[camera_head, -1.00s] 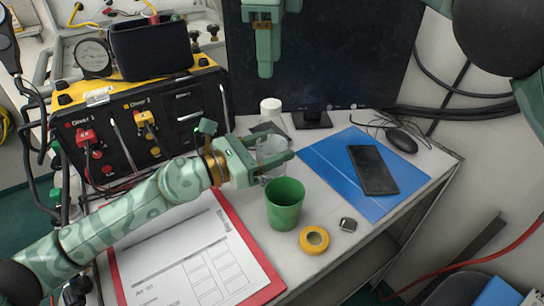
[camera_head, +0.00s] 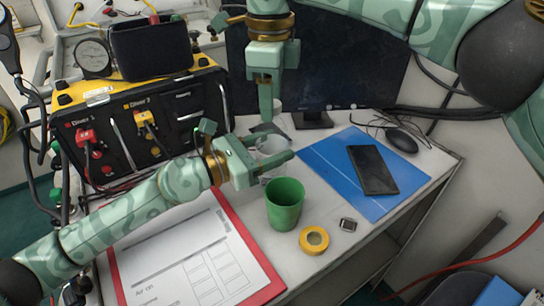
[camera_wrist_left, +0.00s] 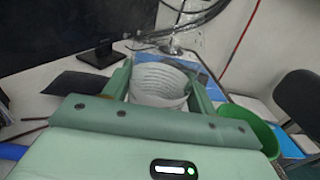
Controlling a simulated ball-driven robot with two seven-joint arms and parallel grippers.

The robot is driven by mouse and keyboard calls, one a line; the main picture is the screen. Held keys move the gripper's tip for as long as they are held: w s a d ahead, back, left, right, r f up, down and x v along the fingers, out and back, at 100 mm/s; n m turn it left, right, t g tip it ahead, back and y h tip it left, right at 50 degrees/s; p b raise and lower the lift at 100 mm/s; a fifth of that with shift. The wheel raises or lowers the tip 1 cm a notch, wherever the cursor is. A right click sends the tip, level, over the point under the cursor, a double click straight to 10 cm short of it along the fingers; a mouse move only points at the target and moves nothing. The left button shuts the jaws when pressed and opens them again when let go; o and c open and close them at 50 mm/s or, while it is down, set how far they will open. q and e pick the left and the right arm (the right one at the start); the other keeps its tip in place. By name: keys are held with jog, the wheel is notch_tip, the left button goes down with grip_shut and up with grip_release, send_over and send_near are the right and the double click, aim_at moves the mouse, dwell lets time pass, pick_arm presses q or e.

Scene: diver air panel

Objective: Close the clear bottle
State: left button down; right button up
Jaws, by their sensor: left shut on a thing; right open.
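The clear bottle (camera_head: 271,147) stands on the desk between the fingers of my left gripper (camera_head: 287,143), which is shut on it. In the left wrist view the see-through bottle (camera_wrist_left: 160,82) shows between both fingers. My right gripper (camera_head: 267,104) points down above and behind the bottle, open. A small white object (camera_head: 278,104), possibly a cap or small jar, is mostly hidden behind its finger. I cannot tell whether the gripper touches it.
A green cup (camera_head: 285,206) stands just in front of the bottle. A yellow tape roll (camera_head: 314,240) and small dark square item (camera_head: 348,225) lie near the front edge. A blue folder (camera_head: 340,185) with a black phone (camera_head: 373,170) lies right. A red clipboard (camera_head: 265,274) lies left.

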jog(key=c, duration=1)
jog(key=m, duration=0.4)
jog(key=shift+m, duration=0.4)
jog(key=m, duration=1.3)
jog(key=o, duration=1.2)
jog(key=shift+c, duration=0.2)
notch_tip(320, 180, up, 12)
